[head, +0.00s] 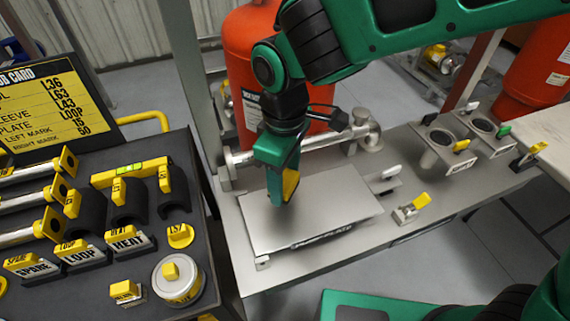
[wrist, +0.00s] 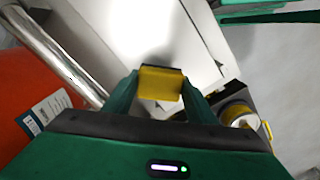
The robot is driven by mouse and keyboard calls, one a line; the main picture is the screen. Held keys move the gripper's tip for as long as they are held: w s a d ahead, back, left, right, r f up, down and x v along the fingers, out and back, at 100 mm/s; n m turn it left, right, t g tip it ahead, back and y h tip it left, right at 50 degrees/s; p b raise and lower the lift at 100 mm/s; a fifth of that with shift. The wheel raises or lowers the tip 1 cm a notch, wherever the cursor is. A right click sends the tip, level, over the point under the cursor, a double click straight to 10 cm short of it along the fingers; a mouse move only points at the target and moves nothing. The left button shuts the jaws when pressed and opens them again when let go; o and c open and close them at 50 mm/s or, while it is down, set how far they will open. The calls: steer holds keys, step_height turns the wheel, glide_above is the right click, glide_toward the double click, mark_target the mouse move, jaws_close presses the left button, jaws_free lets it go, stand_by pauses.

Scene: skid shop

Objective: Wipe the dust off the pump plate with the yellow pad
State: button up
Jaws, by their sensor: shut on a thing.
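The pump plate (head: 322,215) is a flat grey metal plate on the skid, with a dark label on its front edge. It also shows bright in the wrist view (wrist: 175,35). My gripper (head: 282,186) points down over the left part of the plate. It is shut on the yellow pad (head: 290,185), which also shows between my fingers in the wrist view (wrist: 161,84). The pad's lower edge is at or close to the plate; I cannot tell whether it touches. Dust is not clearly visible on the plate.
A black tool bench (head: 95,215) with labelled holders stands at the left, with a job card (head: 45,105) behind. A red tank (head: 255,60) and a pipe (head: 310,143) stand behind the plate. Yellow-handled valves (head: 412,207) and cup holders (head: 437,145) are to the right.

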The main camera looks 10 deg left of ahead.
steer(key=shift+r, duration=1.7)
